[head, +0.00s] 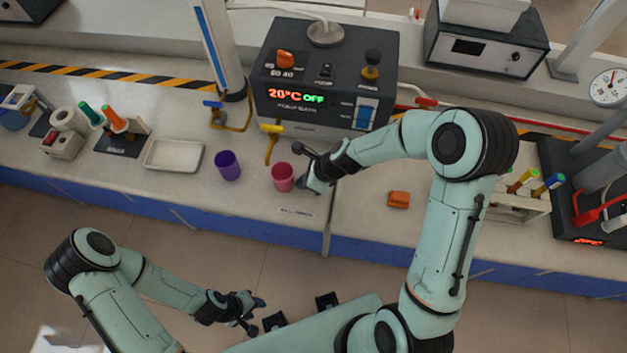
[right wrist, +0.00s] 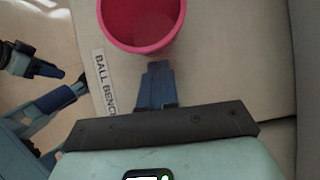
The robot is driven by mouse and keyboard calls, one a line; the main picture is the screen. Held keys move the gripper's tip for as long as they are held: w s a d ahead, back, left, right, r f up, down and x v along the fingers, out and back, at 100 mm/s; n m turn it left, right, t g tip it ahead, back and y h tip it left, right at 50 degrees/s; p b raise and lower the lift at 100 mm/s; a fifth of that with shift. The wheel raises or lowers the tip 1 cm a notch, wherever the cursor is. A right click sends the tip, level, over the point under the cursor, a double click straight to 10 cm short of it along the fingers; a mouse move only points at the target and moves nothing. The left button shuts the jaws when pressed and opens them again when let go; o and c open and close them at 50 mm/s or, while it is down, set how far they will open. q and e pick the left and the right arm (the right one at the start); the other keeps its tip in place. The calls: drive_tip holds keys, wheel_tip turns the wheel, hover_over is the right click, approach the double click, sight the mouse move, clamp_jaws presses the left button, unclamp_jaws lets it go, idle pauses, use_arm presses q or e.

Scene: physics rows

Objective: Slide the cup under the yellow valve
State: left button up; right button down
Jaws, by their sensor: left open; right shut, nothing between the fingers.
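A pink cup (head: 283,178) stands upright on the bench, a little right of and in front of the yellow valve (head: 271,144) at the front of the grey bath unit. A purple cup (head: 228,166) stands to its left. My right gripper (head: 303,184) is shut and empty, close against the right side of the pink cup. In the right wrist view the shut fingertips (right wrist: 160,72) point at the pink cup (right wrist: 145,25); I cannot tell if they touch. My left gripper (head: 256,309) is open and empty, low in front of the bench.
The grey bath unit (head: 322,75) reads 20°C OFF. A blue-handled brass tap (head: 232,115) is left of it. A white tray (head: 173,156) lies left of the purple cup. An orange block (head: 398,199) lies to the right. The bench front edge is close to the cups.

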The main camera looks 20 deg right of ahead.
sight(291, 179)
drive_tip(key=shift+w+a+p, duration=0.35)
drive_tip(key=shift+w+a, duration=0.2)
drive_tip(key=shift+a, duration=0.2)
drive_tip(key=shift+w+a+p, duration=0.3)
drive_tip(key=shift+w+a, duration=0.2)
drive_tip(key=shift+a, duration=0.2)
use_arm(q)
drive_tip(key=shift+w+r+b, duration=0.2)
drive_tip(key=shift+r+b, duration=0.1)
drive_tip(key=shift+b, duration=0.2)
use_arm(e)
drive_tip(key=shift+s+d, duration=0.8)
drive_tip(key=shift+d, duration=0.25)
drive_tip(key=shift+w+r+p, duration=0.15)
drive_tip(key=shift+r+p, duration=0.75)
drive_tip(key=shift+r, duration=0.6)
drive_tip(key=shift+r+p, duration=0.85)
drive_tip(key=shift+r, duration=0.55)
use_arm(q)
drive_tip(key=w+r, duration=0.5)
drive_tip(key=shift+w+t, duration=0.2)
drive_tip(key=shift+t, duration=0.2)
use_arm(e)
wheel_tip(291, 179, up, 2)
drive_tip(key=shift+r, duration=0.15)
use_arm(q)
drive_tip(key=shift+r, duration=0.1)
